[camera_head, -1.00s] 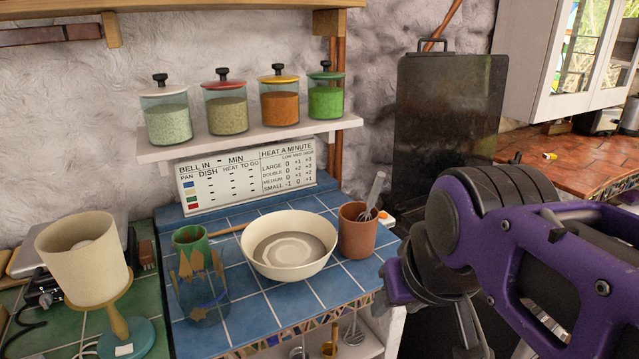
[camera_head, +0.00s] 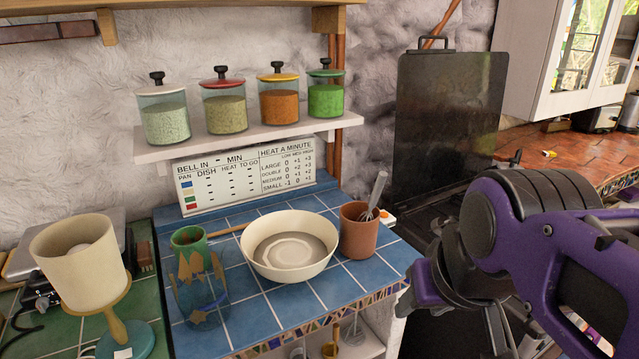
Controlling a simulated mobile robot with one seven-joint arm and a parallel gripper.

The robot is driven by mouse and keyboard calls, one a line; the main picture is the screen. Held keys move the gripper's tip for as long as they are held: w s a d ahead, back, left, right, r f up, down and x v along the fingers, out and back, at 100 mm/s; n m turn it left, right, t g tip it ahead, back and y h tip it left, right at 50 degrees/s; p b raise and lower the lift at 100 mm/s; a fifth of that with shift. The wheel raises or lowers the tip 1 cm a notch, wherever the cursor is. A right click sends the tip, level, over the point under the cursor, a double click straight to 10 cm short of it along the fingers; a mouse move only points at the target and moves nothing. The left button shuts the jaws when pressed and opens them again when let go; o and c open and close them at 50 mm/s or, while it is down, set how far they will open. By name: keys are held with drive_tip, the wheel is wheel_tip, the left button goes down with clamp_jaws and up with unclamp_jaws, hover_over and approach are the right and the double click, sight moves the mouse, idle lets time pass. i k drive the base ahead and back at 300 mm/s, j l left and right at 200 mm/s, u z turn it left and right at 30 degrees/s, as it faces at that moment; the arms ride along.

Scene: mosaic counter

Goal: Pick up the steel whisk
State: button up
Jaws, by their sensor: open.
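A steel whisk (camera_head: 377,191) stands tilted in a terracotta cup (camera_head: 358,237) on the blue-tiled counter. Its handle sticks up above the rim and leans right; its lower part is hidden inside the cup. Another whisk-like wire utensil (camera_head: 353,331) hangs under the counter's front edge, partly cut off by the picture. My gripper (camera_head: 461,303) is to the right of the cup and apart from it, open, with nothing seen in it. My purple arm hides part of the area at the right.
A cream bowl (camera_head: 289,274) stands just left of the cup. A clear patterned glass (camera_head: 201,290), a green cup (camera_head: 189,238) and a lamp (camera_head: 80,262) are further left. A shelf (camera_head: 250,139) with jars is above. A dark panel (camera_head: 447,125) stands behind.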

sight(381, 178)
drive_tip(key=k+l+u, duration=0.15)
drive_tip(key=l, duration=0.3)
drive_tip(key=k+l+u, duration=0.1)
drive_tip(key=k+l, duration=0.15)
drive_tip(key=l, duration=0.2)
drive_tip(key=k+l+u, duration=0.15)
drive_tip(key=l, duration=0.25)
drive_tip(key=i+j, duration=0.25)
drive_tip(key=i+j+z, duration=0.1)
drive_tip(key=i+j, duration=0.15)
drive_tip(key=j, duration=0.2)
